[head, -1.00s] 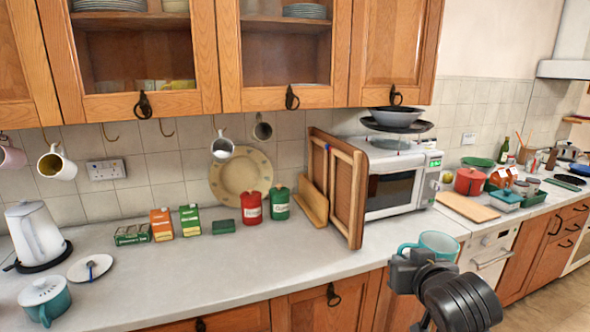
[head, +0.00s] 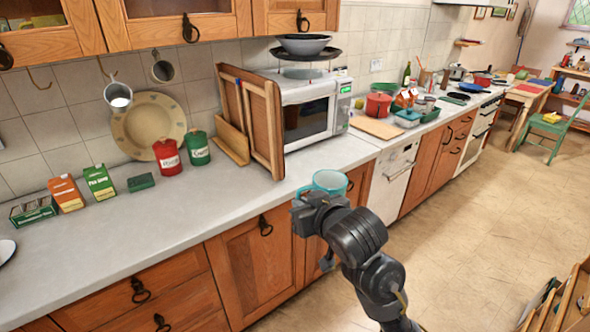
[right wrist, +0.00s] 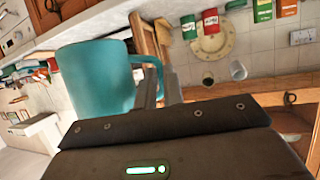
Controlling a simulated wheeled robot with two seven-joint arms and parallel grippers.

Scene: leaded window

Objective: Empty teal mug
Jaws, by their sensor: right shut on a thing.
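The teal mug (head: 331,184) is held in front of the counter's front edge, below and to the right of the microwave. In the head view its open rim faces up and it looks roughly upright. What is inside cannot be made out. My right gripper (head: 309,194) is shut on the mug's handle. In the right wrist view, which is turned over, the mug (right wrist: 95,80) fills the left part and its handle sits between the fingers (right wrist: 160,88). My left gripper is not in view.
The grey counter (head: 190,215) is bare along its front. A microwave (head: 310,115) and wooden boards (head: 262,120) stand behind the mug. A red canister (head: 167,156) and a green one (head: 198,148) are further left. Open floor (head: 450,240) lies to the right.

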